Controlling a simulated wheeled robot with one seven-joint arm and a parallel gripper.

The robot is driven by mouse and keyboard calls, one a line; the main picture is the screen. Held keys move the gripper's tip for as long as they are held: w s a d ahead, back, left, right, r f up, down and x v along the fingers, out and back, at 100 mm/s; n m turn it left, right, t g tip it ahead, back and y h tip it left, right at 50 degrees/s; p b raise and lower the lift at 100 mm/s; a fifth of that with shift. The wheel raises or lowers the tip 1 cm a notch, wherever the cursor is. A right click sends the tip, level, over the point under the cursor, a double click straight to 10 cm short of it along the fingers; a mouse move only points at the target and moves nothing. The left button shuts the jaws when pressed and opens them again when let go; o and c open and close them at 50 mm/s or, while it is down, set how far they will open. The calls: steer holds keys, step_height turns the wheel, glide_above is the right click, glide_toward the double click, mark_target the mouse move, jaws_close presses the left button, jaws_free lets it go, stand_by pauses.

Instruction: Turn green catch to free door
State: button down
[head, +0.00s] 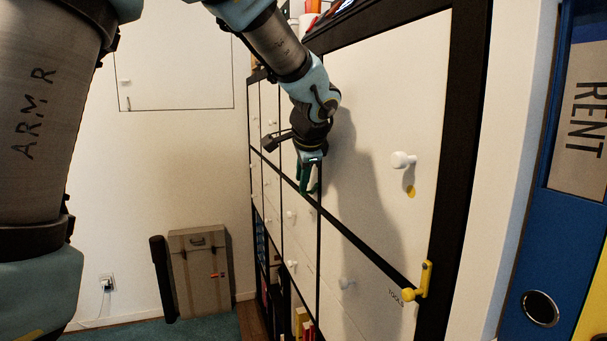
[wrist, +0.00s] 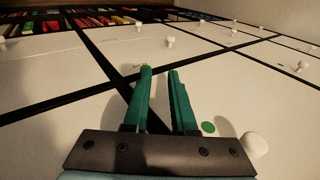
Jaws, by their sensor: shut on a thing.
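My gripper (wrist: 160,76) has green fingers, seen in the wrist view pointing at a black frame crossing between white doors. It is shut on the green catch, which is mostly hidden by the fingers; a rounded green end (wrist: 146,69) at the left fingertip seems to be part of it. How far the catch is turned cannot be told. A white door with a green dot (wrist: 208,127) and a white knob (wrist: 254,145) lies to the right of the fingers. In the head view my gripper (head: 309,186) is against the cabinet front.
A yellow catch (head: 425,279) sits on the frame at the lower right, near a door with a yellow dot (head: 410,191). White knobs (head: 402,160) stick out from the doors. A blue binder (head: 555,220) stands at right.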

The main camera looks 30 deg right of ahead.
steer(key=shift+w+a+f, duration=0.2)
steer(key=shift+a+f, duration=0.15)
steer(key=shift+f, duration=0.15)
stand_by(0.4)
steer(key=shift+s, duration=0.4)
steer(key=shift+r, duration=0.15)
step_height(320, 180, up, 14)
steer(key=p, duration=0.1)
steer(key=shift+s+a, duration=0.2)
steer(key=shift+a, duration=0.25)
